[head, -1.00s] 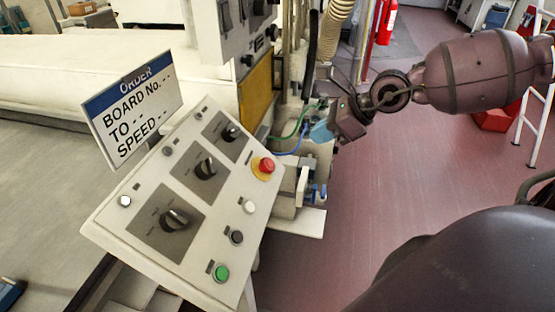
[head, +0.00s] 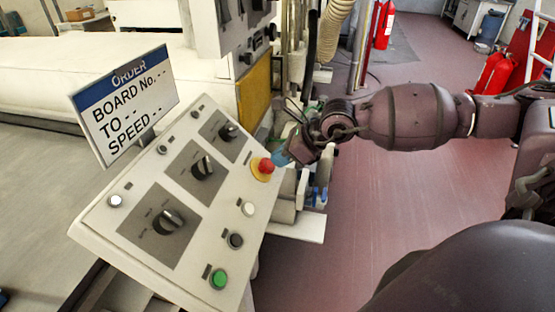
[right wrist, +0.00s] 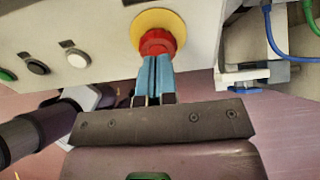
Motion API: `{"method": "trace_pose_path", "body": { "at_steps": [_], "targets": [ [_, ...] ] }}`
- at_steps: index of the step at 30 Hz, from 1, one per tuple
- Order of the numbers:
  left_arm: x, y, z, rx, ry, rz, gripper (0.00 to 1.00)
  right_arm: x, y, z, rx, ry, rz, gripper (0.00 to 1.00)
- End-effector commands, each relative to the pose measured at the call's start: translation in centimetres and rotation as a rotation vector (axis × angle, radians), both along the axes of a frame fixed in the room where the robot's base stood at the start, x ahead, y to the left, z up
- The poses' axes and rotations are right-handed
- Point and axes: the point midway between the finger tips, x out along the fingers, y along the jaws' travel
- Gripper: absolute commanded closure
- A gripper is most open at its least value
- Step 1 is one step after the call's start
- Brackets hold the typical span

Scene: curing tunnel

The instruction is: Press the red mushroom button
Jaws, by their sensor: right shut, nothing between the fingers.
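The red mushroom button (head: 266,165) sits on a yellow round plate at the right edge of the sloped control panel (head: 225,205). In the right wrist view the button (right wrist: 157,42) is straight ahead of the fingertips. My right gripper (head: 281,157) is shut and empty, its blue fingers pointing at the button from the right. In the right wrist view the fingertips (right wrist: 154,60) overlap the button's lower edge; I cannot tell whether they touch it. My left gripper is not in view.
The panel also bears black rotary knobs (head: 203,168), a white button (head: 248,209), a black button (head: 235,240) and a green button (head: 219,279). An order sign (head: 125,105) stands behind its left side. Blue and green cables (right wrist: 273,30) hang near the machine.

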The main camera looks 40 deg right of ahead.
Motion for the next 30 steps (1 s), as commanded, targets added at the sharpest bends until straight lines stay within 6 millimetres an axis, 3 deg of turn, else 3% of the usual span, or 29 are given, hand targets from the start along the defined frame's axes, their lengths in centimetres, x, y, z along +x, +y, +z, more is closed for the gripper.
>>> {"method": "trace_pose_path", "body": {
  "at_steps": [16,24,30],
  "targets": [
    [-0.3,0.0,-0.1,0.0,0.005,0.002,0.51,0.6,0.5,-0.9,-0.001,0.001,0.0,1.0],
    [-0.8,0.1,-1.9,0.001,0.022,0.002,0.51,1.6,1.4,-2.5,0.002,0.004,0.001,1.0],
    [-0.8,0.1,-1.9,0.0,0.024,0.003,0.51,1.6,1.6,-2.6,0.001,0.005,0.002,1.0]
  ]
}}
